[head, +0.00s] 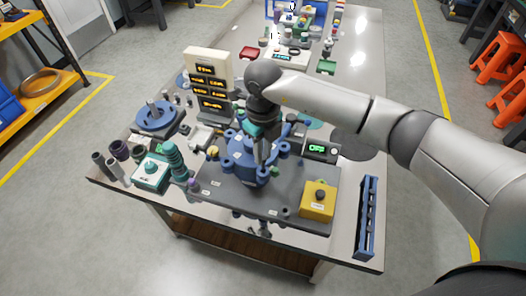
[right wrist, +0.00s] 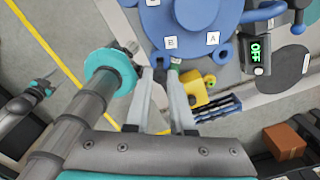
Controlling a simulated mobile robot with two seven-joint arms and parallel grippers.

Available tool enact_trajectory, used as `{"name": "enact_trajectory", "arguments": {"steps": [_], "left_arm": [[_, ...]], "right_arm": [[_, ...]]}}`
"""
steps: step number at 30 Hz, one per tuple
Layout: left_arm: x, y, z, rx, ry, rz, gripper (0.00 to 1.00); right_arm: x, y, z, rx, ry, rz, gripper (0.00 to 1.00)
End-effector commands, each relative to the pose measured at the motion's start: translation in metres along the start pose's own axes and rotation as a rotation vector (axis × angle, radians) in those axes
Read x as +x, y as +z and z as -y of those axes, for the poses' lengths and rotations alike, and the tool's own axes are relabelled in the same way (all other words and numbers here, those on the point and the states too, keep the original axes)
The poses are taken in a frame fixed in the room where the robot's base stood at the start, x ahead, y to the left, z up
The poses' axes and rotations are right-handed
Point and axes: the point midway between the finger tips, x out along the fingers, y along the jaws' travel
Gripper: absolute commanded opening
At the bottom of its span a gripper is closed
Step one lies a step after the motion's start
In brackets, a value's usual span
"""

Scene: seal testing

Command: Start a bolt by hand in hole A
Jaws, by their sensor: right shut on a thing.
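The blue round fixture (head: 240,160) with lugs around its rim stands on a dark plate on the bench. In the right wrist view the fixture (right wrist: 185,18) carries labels A (right wrist: 213,38) and B (right wrist: 170,42). My right gripper (head: 263,160) comes down over the fixture in the head view. In the wrist view its fingertips (right wrist: 168,74) are near the fixture's lower rim, closer to label B than A. They are shut on a small part, apparently the bolt, mostly hidden. Contact with a hole cannot be told.
A yellow button box (head: 318,201) stands at the front right, beside the blue rack (head: 367,218). The display reading OFF (head: 320,149) is right of the fixture. A teal stack (head: 176,160) stands left, and a label board (head: 208,82) behind.

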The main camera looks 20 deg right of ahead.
Motion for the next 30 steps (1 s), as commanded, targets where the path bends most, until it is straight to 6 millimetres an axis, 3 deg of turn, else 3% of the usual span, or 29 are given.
{"name": "enact_trajectory", "arguments": {"steps": [30], "left_arm": [[0.015,0.001,0.0,0.0,0.0,-0.001,0.58]], "right_arm": [[0.019,0.0,0.0,0.003,0.0,0.0,0.0]]}}
